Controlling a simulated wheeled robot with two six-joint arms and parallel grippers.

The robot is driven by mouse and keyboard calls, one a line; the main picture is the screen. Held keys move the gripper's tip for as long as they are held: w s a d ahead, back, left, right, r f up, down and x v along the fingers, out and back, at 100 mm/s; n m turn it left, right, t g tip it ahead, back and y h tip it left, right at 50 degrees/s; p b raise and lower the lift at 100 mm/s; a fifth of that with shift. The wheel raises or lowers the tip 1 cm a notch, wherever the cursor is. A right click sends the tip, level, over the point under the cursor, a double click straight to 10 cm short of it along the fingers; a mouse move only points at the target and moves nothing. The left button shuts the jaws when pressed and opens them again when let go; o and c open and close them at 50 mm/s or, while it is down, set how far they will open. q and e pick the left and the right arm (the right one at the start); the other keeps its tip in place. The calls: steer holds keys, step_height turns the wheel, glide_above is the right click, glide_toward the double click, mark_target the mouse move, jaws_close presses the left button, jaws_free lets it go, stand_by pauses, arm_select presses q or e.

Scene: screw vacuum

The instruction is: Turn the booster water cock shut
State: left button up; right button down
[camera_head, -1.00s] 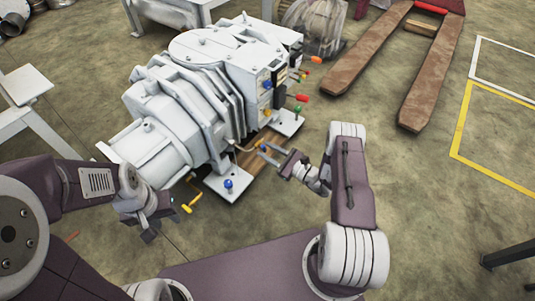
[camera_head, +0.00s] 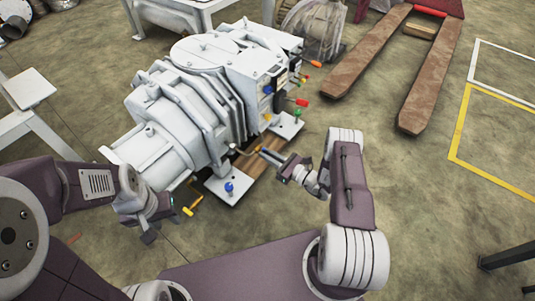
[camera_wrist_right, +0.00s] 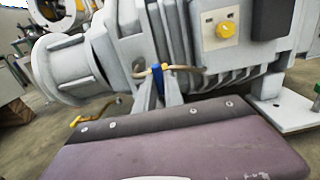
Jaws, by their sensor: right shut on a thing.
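The booster water cock, a small blue lever with a yellow part on a thin brass pipe, shows at the centre of the right wrist view (camera_wrist_right: 158,78). The pipe (camera_wrist_right: 187,70) bends off to the right against the grey vacuum pump (camera_wrist_right: 125,45). My right gripper (camera_wrist_right: 168,92) is shut on the blue lever, its two grey fingers on either side. In the head view my right gripper (camera_head: 264,153) reaches to the pump's lower side and the fingers hide most of the cock. My left gripper (camera_head: 150,228) hangs free at the lower left; its jaw opening is unclear.
The pump (camera_head: 195,95) stands on white foot plates (camera_head: 225,190). A yellow handle (camera_head: 193,205), a blue knob (camera_head: 229,187) and several coloured knobs sit along its side. A pallet jack's brown forks (camera_head: 365,60) lie at the upper right.

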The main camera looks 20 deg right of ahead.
steer(key=c, duration=1.4)
jaws_free()
steer(key=shift+c, duration=0.2)
steer(key=p+v, duration=0.4)
steer(key=v, duration=0.5)
